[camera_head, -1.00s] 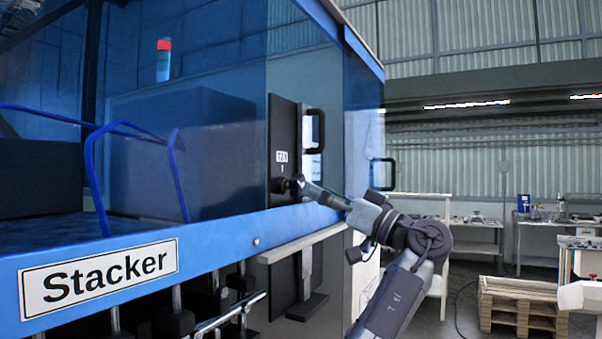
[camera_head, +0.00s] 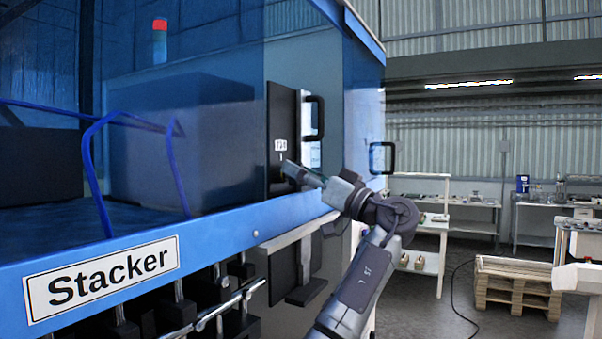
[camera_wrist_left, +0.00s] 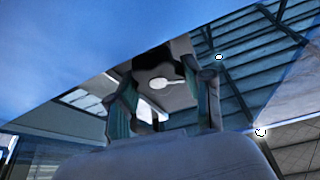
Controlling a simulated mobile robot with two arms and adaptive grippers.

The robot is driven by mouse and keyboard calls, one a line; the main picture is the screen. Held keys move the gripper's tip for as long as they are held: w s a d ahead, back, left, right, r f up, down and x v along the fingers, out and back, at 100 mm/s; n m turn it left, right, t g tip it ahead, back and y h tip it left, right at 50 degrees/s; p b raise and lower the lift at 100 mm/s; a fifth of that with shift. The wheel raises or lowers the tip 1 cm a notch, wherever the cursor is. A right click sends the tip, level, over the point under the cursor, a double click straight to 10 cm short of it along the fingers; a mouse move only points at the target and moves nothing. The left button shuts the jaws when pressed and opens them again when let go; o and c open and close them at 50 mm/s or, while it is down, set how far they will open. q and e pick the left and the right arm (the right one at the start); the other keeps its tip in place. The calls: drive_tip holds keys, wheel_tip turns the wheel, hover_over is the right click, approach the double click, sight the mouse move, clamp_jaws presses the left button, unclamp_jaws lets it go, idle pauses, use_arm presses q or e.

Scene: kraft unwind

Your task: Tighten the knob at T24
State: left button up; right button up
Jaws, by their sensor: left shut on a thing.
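A dark panel (camera_head: 282,105) on the blue machine carries a small white label (camera_head: 281,145) that seems to begin with T2. My left gripper (camera_head: 289,169) has its fingertips at the panel, just below the label. In the left wrist view a dark lobed knob (camera_wrist_left: 152,60) with a pale pointer-like mark sits between the two fingers of my left gripper (camera_wrist_left: 163,88), which is shut on it. In the head view the fingers hide the knob.
A blue rail with a Stacker sign (camera_head: 101,278) runs below the panel. Black door handles (camera_head: 315,118) and (camera_head: 381,157) stick out near the arm. Wooden pallets (camera_head: 515,288) and workbenches stand at the right, with open floor between.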

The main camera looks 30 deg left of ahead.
use_arm(q)
drive_tip(key=shift+c, duration=0.9)
drive_tip(key=m+t+b, duration=0.2)
drive_tip(key=m+b, duration=0.1)
drive_tip(key=shift+f+m, duration=0.25)
drive_tip(key=shift+m, duration=0.05)
drive_tip(key=m+t+h+b, duration=0.1)
drive_tip(key=m, duration=0.2)
drive_tip(key=shift+w+r, duration=0.1)
drive_tip(key=shift+r, duration=0.05)
drive_tip(key=shift+r+m+t, duration=0.1)
drive_tip(key=shift+m+t, duration=0.2)
drive_tip(key=shift+m, duration=0.4)
drive_tip(key=o, duration=1.2)
drive_tip(key=shift+w, duration=0.1)
drive_tip(key=shift+c, duration=0.2)
drive_tip(key=shift+n, duration=0.3)
